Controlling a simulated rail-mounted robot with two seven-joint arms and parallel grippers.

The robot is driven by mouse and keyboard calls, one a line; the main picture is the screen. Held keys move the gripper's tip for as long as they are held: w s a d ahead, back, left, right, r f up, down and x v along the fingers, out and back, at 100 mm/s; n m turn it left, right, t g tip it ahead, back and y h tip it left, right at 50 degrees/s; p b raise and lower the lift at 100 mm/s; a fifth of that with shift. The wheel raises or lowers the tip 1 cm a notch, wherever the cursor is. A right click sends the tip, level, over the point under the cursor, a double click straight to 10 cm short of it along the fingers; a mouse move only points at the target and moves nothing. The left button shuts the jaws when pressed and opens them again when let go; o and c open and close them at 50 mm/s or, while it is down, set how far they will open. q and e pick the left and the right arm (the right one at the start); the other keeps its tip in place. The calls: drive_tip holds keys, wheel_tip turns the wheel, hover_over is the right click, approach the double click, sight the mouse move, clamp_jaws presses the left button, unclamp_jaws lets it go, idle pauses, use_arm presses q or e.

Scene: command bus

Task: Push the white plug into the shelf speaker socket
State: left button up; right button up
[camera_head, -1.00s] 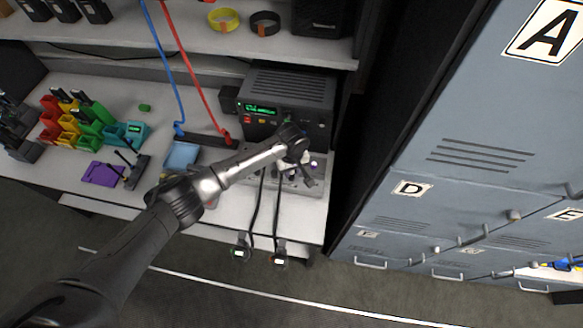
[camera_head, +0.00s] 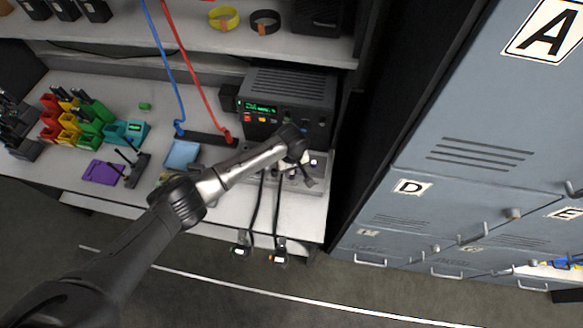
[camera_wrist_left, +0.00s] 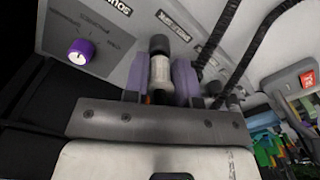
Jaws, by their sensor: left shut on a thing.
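My left gripper (camera_head: 303,174) is at the grey panel (camera_head: 313,188) in front of the black radio. In the left wrist view the purple fingers of my gripper (camera_wrist_left: 158,80) are shut on the white plug (camera_wrist_left: 160,72), a pale cylinder with a dark part at its far end. The plug points toward the grey panel (camera_wrist_left: 128,35), near a printed label (camera_wrist_left: 174,25) too blurred to read. The socket is hidden at the plug's end, and I cannot tell how deep the plug sits. My right gripper is not in view.
A purple knob (camera_wrist_left: 82,52) is on the panel beside the gripper. Black cables hang past the counter front to two connectors (camera_head: 240,250) (camera_head: 278,256). The black radio (camera_head: 287,95) stands behind. Blue-grey lockers (camera_head: 420,215) are at the right.

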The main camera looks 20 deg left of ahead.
use_arm(q)
drive_tip(key=shift+f, duration=0.45)
idle(0.7)
drive_tip(key=shift+f+p, duration=0.25)
drive_tip(key=shift+p, duration=0.05)
idle(0.3)
drive_tip(key=o, duration=0.9)
drive_tip(key=shift+c, duration=0.2)
drive_tip(key=shift+r, duration=0.1)
wheel_tip(320, 180, up, 2)
drive_tip(key=shift+p, duration=1.15)
wheel_tip(320, 180, up, 3)
drive_tip(key=p, duration=0.4)
drive_tip(key=shift+r, duration=0.2)
wheel_tip(320, 180, up, 3)
drive_tip(key=p, duration=0.2)
drive_tip(key=shift+f+p, duration=0.2)
drive_tip(key=shift+p, duration=0.2)
